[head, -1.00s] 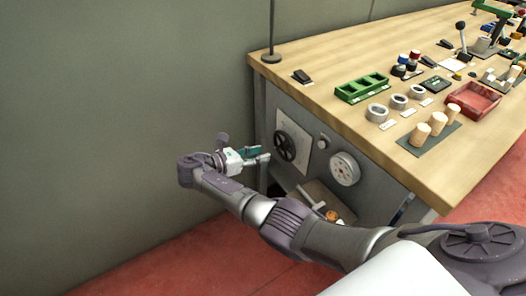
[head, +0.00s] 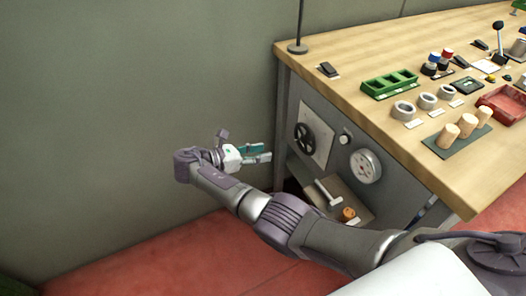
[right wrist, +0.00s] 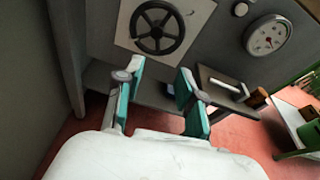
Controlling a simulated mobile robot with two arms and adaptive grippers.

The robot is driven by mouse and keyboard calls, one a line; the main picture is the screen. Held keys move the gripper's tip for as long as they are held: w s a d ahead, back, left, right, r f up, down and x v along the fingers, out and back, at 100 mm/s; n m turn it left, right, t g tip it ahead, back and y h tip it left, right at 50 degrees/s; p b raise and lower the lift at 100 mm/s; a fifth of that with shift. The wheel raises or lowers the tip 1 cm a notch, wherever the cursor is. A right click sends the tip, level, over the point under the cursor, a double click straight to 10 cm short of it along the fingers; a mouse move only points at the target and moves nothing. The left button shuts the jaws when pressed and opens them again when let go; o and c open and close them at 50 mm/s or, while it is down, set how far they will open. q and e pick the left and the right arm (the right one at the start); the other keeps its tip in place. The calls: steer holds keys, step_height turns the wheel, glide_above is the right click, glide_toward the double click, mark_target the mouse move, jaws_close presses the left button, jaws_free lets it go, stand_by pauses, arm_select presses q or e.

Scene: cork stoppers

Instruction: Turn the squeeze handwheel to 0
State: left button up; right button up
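The handwheel (head: 304,138) is a black spoked wheel on a pale square plate (head: 323,142) on the bench's grey front panel. In the right wrist view the handwheel (right wrist: 157,27) is at the top, beyond my fingertips. Its scale or setting is too small to read. A round white dial gauge (head: 366,166) sits to the right of the wheel; it also shows in the right wrist view (right wrist: 267,36). My right gripper (head: 263,152) is open and empty, left of the wheel and apart from it. Its two teal-padded fingers (right wrist: 161,88) are spread. My left gripper is not in view.
Below the panel is a shelf (head: 330,204) with a T-shaped tool and an orange-brown item. The wooden benchtop (head: 415,160) holds a green rack (head: 390,83), grey rings, cork stoppers (head: 467,125) and a red tray (head: 503,103). Left of the bench, wall and red floor are clear.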

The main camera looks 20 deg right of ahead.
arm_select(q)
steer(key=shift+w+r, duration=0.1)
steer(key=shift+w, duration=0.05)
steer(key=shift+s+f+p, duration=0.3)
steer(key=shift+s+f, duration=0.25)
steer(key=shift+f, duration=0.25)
